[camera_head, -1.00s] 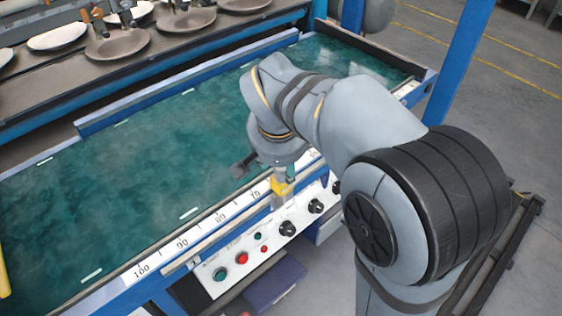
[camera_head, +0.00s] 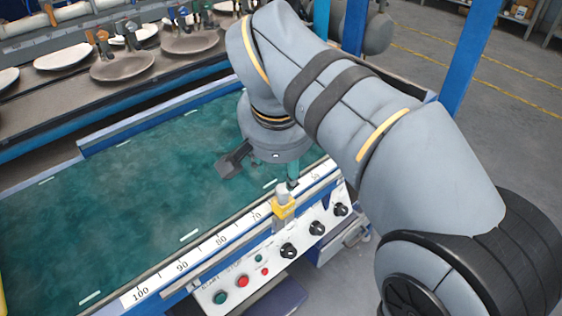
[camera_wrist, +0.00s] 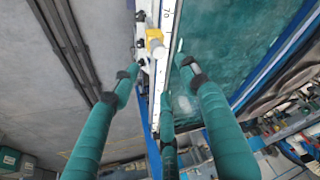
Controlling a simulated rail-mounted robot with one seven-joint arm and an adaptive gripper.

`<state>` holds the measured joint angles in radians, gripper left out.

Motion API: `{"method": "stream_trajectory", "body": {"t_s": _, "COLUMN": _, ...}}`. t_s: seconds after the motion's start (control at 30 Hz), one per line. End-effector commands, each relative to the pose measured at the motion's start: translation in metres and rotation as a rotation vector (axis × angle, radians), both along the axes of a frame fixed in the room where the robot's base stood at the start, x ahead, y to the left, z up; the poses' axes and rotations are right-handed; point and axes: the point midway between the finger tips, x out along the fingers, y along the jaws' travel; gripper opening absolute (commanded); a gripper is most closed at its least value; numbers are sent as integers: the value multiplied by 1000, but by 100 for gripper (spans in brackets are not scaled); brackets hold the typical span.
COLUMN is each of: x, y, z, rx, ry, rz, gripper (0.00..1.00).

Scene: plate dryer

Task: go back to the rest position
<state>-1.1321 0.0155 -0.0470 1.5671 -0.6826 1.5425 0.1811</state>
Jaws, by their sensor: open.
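My gripper (camera_wrist: 158,82) shows in the wrist view with its teal fingers spread apart and nothing between them. In the head view my gripper (camera_head: 285,172) is mostly hidden under my grey arm, and only a bit of teal finger shows. It is above the front edge of the green machine bed (camera_head: 120,215). A small yellow block (camera_head: 284,207) with a pale top sits on the front rail, just below the gripper. The yellow block (camera_wrist: 154,38) also shows in the wrist view, ahead of the fingertips and apart from them.
A white control panel (camera_head: 262,262) with knobs and buttons hangs along the bed's front. Several plates (camera_head: 122,66) stand on the rack behind. A blue post (camera_head: 470,55) rises at right. Grey floor (camera_head: 520,130) is open at far right.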

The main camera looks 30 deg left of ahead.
Motion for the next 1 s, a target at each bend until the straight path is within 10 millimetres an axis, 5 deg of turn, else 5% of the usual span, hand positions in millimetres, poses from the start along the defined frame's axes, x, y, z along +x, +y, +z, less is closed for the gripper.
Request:
{"method": "stream_trajectory", "body": {"t_s": 0.63, "x": -1, "y": -1, "z": 0, "rx": -3, "ry": 2, "rz": -1, "gripper": 45}}
{"method": "stream_trajectory", "body": {"t_s": 1.0, "x": 20, "y": 9, "z": -57, "rx": -8, "ry": 5, "rz": -4, "gripper": 45}}
